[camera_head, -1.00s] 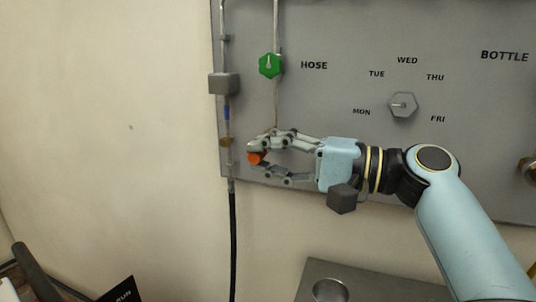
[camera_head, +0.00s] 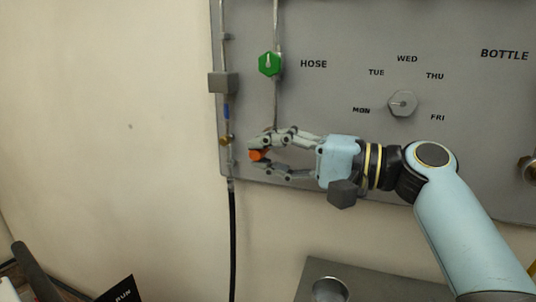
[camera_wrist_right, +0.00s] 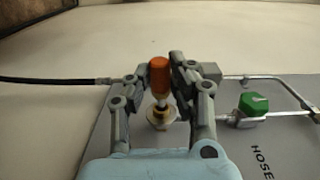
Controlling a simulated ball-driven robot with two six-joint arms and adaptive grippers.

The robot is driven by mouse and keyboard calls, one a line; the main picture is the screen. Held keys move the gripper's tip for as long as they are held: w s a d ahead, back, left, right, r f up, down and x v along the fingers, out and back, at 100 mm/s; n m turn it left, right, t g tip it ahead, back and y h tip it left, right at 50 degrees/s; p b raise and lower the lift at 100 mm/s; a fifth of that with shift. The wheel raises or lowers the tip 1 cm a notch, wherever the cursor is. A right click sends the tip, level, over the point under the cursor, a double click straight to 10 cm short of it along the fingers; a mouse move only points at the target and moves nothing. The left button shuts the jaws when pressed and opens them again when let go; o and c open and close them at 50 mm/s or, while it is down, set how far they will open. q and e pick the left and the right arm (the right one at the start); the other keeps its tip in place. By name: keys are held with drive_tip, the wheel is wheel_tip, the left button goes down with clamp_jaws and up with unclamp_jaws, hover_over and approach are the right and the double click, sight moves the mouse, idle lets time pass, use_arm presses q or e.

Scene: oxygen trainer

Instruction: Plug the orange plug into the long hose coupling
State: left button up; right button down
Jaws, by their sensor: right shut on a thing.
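My right gripper (camera_head: 258,156) is in front of the panel's lower left part. It is shut on the orange plug (camera_head: 258,155). In the right wrist view the plug (camera_wrist_right: 159,76) sits between the fingers, with a pale metal tip. A brass fitting (camera_wrist_right: 160,118), at the end of the green valve's pipe, lies right behind that tip; I cannot tell whether they touch. The black hose (camera_head: 232,235) hangs from a metal end at the panel's left edge. I cannot tell which fitting is the long hose coupling. My left gripper is not in view.
The grey panel (camera_head: 330,30) carries a green valve knob (camera_head: 271,64), a grey day dial (camera_head: 402,103) and a left pipe with a grey block (camera_head: 223,83) and a brass part (camera_head: 225,141). A grey bench (camera_head: 365,287) with a round cup stands below. Left is bare wall.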

drive_tip(key=shift+w+d+b, duration=0.2)
drive_tip(key=shift+w+d, duration=0.05)
drive_tip(key=shift+w, duration=0.25)
drive_tip(key=shift+w+d+b, duration=0.2)
drive_tip(key=shift+w+d, duration=0.05)
drive_tip(key=shift+w, duration=0.25)
drive_tip(key=c, duration=1.1)
unclamp_jaws()
